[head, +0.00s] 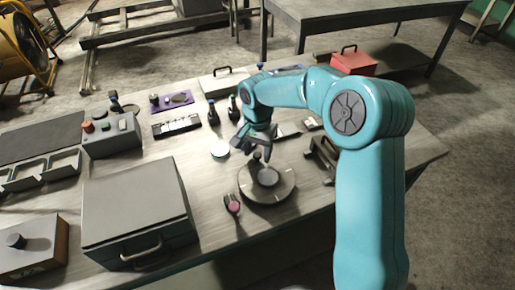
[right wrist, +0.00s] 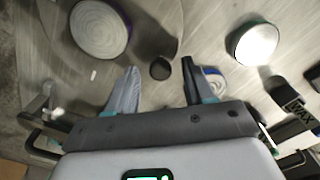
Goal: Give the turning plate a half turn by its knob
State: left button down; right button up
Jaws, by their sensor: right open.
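The turning plate (head: 284,192) is a round grey disc on the table with a raised round hub (head: 268,177) at its middle. The hub also shows in the right wrist view (right wrist: 100,27). A small dark knob (head: 257,157) stands near the plate's far edge, and it shows as a dark round top in the right wrist view (right wrist: 160,68). My right gripper (head: 254,151) is open and points down over the knob. In the right wrist view its fingers (right wrist: 160,64) lie either side of the knob, with gaps. Whether the fingertips are level with it is unclear. My left gripper is out of view.
A pink-topped object (head: 232,204) stands left of the plate. A pale round disc (head: 220,148) lies behind and left. A dark-handled item (head: 322,158) stands close at the right. A large grey case (head: 135,205) fills the near left. Bottles (head: 213,114) stand behind.

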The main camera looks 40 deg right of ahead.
notch_tip(320, 180, up, 16)
jog(key=shift+r+p, duration=0.2)
jog(key=shift+p, duration=0.2)
dwell(0.4)
